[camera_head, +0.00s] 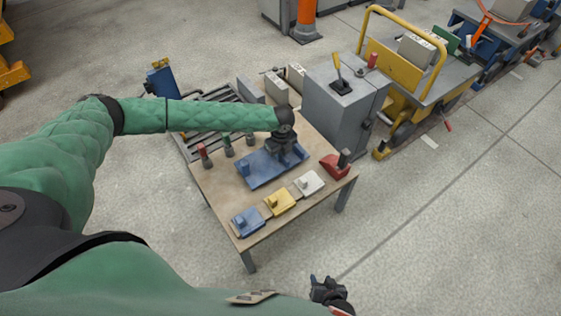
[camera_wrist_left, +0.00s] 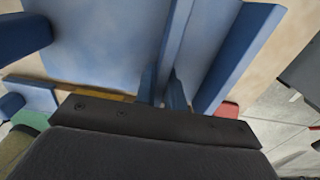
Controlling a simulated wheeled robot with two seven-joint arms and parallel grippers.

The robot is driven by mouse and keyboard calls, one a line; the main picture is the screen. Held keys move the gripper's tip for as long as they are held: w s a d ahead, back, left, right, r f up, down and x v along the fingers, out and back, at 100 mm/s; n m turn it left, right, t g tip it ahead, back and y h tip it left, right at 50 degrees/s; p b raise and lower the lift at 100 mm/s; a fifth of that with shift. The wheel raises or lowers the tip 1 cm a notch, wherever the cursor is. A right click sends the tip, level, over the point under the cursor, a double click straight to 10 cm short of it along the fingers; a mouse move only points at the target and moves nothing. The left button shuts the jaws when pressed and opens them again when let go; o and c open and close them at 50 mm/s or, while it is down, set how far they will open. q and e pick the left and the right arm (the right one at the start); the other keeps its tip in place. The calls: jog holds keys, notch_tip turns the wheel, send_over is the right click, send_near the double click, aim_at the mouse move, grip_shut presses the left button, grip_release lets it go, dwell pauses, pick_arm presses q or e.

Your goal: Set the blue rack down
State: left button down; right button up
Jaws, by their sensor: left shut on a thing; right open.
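The blue rack (camera_head: 262,172) is a flat blue plate with raised parts, over the middle of the wooden table (camera_head: 222,190). My left gripper (camera_head: 283,156) is above its right half. In the left wrist view the fingers (camera_wrist_left: 163,92) are shut on an upright blue rib of the rack (camera_wrist_left: 100,45). The rack looks level. I cannot tell whether its underside touches the table top, as the gap is not visible. My right gripper (camera_head: 325,290) is open and empty, low in the head view, in front of the table and clear of it.
Along the table's front edge are blue (camera_head: 247,221), yellow (camera_head: 279,201) and white (camera_head: 309,184) blocks. A red piece (camera_head: 335,165) is at the right. Red (camera_head: 204,154) and green-topped (camera_head: 228,145) tools stand at the back left. A grey cabinet (camera_head: 340,105) stands behind.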

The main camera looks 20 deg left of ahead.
pick_arm(q)
jog(key=shift+f, duration=1.9)
jog(key=c, duration=1.5)
grip_release()
jog(key=shift+f, duration=0.1)
